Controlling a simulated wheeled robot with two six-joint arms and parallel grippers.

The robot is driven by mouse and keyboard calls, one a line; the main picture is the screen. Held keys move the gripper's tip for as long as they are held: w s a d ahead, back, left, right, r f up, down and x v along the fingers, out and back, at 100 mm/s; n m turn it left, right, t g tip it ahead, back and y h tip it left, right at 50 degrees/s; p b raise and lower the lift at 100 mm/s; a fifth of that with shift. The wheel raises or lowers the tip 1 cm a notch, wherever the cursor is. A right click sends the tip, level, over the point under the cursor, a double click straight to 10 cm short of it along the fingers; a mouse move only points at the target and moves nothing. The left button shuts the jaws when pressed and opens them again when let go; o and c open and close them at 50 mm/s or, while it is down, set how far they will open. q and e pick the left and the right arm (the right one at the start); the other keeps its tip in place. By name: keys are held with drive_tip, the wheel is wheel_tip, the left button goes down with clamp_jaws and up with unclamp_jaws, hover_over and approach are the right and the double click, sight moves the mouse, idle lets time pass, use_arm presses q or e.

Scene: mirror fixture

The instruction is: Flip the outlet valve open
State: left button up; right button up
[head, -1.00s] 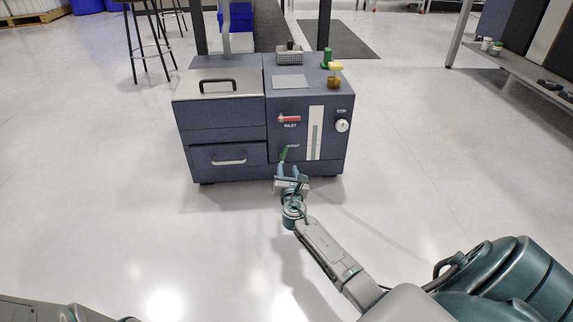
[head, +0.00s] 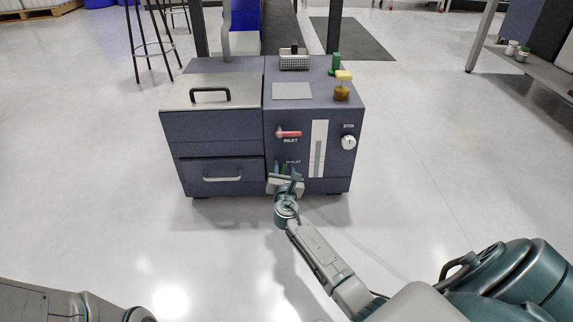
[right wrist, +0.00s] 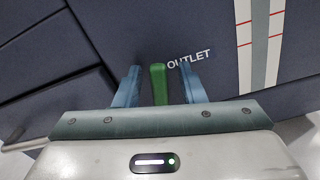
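The outlet valve's green handle (right wrist: 159,85) stands between the two blue fingers of my right gripper (right wrist: 160,76) in the right wrist view. The fingers are open, with a small gap on each side of the handle. The OUTLET label (right wrist: 188,58) is beside the right finger. In the head view my right gripper (head: 286,172) is at the lower front of the dark blue cabinet (head: 330,185) and partly hides the green handle and its label. My left gripper is not in view; only part of my left arm shows at the bottom left.
The red inlet handle (head: 289,134) lies sideways above the outlet. A striped gauge strip (head: 318,148) and a white knob (head: 348,142) are to the right. A drawer handle (head: 222,176) is to the left. The floor in front is clear.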

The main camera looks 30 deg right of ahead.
drive_tip(key=shift+r, duration=0.1)
clamp_jaws()
drive_tip(key=shift+a+r+p, duration=0.15)
drive_tip(key=shift+r+p, duration=0.05)
drive_tip(key=shift+p, duration=0.25)
drive_tip(key=shift+w+a+r+n+p, duration=0.1)
drive_tip(key=shift+a+n+p, duration=0.05)
drive_tip(key=shift+n+p, duration=0.35)
drive_tip(key=shift+w+a+n+p, duration=0.1)
drive_tip(key=shift+n+p, duration=0.3)
drive_tip(key=shift+n, duration=0.2)
drive_tip(key=shift+a+f+n, duration=0.15)
drive_tip(key=shift+f+n, duration=0.05)
drive_tip(key=shift+n, duration=0.2)
unclamp_jaws()
